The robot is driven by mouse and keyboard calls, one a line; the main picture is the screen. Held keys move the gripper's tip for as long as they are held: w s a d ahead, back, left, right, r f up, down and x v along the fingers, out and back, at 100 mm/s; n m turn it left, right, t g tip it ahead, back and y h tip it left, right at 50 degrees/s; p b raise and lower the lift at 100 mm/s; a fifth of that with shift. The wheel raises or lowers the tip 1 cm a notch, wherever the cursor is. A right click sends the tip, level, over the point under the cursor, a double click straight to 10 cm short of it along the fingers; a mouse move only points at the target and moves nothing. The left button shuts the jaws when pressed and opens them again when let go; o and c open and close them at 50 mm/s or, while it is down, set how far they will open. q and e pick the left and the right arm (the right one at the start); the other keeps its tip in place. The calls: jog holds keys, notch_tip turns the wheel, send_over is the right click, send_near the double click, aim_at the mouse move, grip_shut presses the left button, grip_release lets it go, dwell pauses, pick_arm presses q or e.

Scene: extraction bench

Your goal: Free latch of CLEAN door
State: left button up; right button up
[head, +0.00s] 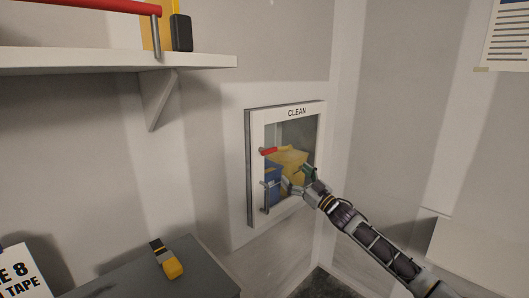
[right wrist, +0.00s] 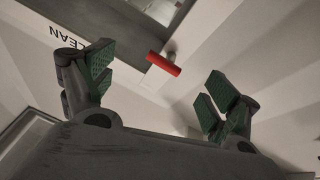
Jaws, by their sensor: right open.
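The CLEAN door (head: 287,112) is a white framed hatch with a window, set in the wall and looking closed. Its red latch handle (head: 268,151) sticks out at the left side of the frame, above a grey upright pull bar (head: 265,192). My right gripper (head: 297,178) is open and empty in front of the door, lower and to the right of the latch. In the right wrist view, the red latch (right wrist: 163,64) shows beyond the gap between the spread green-padded fingers (right wrist: 155,85), not touched. My left gripper is not in view.
Yellow (head: 290,162) and blue (head: 272,182) items show at the door's window. A white shelf (head: 120,62) juts out at upper left. A dark cabinet top (head: 200,275) below holds a yellow-and-black object (head: 168,262).

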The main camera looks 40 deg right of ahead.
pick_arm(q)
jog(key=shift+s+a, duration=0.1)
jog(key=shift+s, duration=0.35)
pick_arm(e)
jog(key=shift+s+a+r+m+t+y, duration=0.2)
jog(key=shift+a+r+m+t+y, duration=0.2)
jog(key=shift+a+r+m+y, duration=0.5)
jog(key=shift+d+f, duration=0.15)
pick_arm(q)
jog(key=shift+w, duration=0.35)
pick_arm(e)
jog(key=shift+w, duration=0.15)
